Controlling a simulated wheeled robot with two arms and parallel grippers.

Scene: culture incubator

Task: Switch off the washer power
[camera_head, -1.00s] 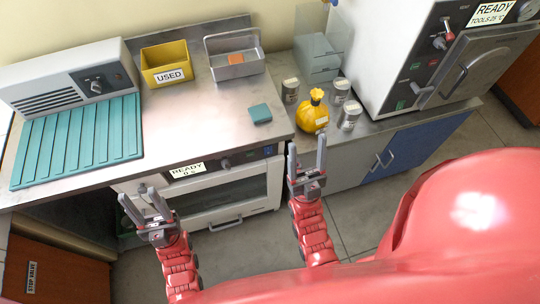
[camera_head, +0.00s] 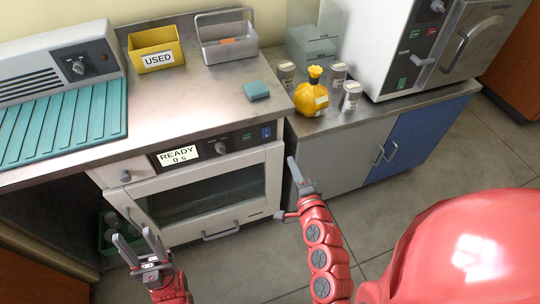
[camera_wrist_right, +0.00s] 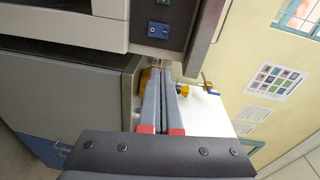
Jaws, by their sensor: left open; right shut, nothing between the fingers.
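The washer (camera_head: 205,190) is the white front-door unit under the steel counter, with its door shut. Its dark panel has a display (camera_head: 178,156) reading "READY 0 s", a knob, a green button (camera_head: 246,137) and a blue power switch (camera_head: 266,132) at the right end. In the right wrist view the blue switch (camera_wrist_right: 158,29) is above the fingertips, with a gap. My right gripper (camera_head: 293,162) is shut and empty, just below and right of the panel's right end. My left gripper (camera_head: 133,237) is open and empty at the washer's lower left.
The counter above (camera_head: 190,100) overhangs the panel. It carries a yellow "USED" bin (camera_head: 156,58), a metal carrier (camera_head: 228,48) and a teal block (camera_head: 257,90). A lower cabinet (camera_head: 335,160) with a yellow bag (camera_head: 312,100) and tins stands right of the washer. The floor in front is clear.

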